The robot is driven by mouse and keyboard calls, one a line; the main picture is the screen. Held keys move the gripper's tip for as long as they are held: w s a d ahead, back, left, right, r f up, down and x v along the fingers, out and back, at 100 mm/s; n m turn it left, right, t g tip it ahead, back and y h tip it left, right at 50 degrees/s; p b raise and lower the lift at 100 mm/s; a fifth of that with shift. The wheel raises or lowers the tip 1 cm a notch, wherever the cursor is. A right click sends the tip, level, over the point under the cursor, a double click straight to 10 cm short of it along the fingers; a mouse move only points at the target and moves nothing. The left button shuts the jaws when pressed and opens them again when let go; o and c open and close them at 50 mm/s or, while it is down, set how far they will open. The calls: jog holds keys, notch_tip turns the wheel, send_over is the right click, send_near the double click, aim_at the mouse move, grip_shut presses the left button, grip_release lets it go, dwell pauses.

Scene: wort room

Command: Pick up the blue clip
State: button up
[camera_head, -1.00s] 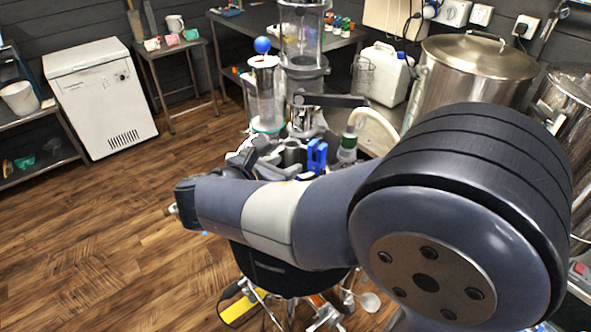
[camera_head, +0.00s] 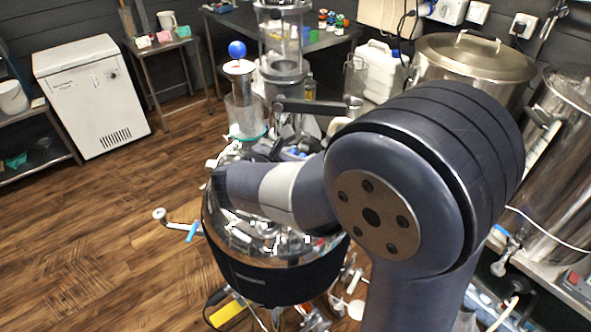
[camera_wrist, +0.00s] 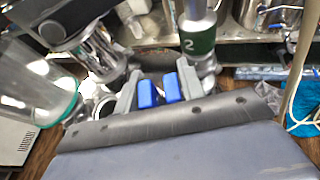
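My gripper (camera_wrist: 159,90) shows in the wrist view as two grey fingers with blue pads on their inner sides. The pads are apart and I see nothing held between them. In the head view the gripper is mostly hidden behind my arm, with small bits of blue showing beyond it. I cannot pick out the blue clip for certain in either view. A blue handle (camera_head: 193,232) on the steel kettle's side valve shows in the head view, but it looks like part of the valve.
The round kettle (camera_head: 262,278) stands under my arm. A glass cylinder with a green ring (camera_head: 243,115) and a blue ball (camera_head: 237,49) stand behind it. A lidded steel pot (camera_head: 470,65) is at the right. A green-banded part marked 2 (camera_wrist: 197,38) rises beyond the fingers. The floor at left is clear.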

jog(key=c, duration=0.6)
jog(key=shift+r, duration=0.1)
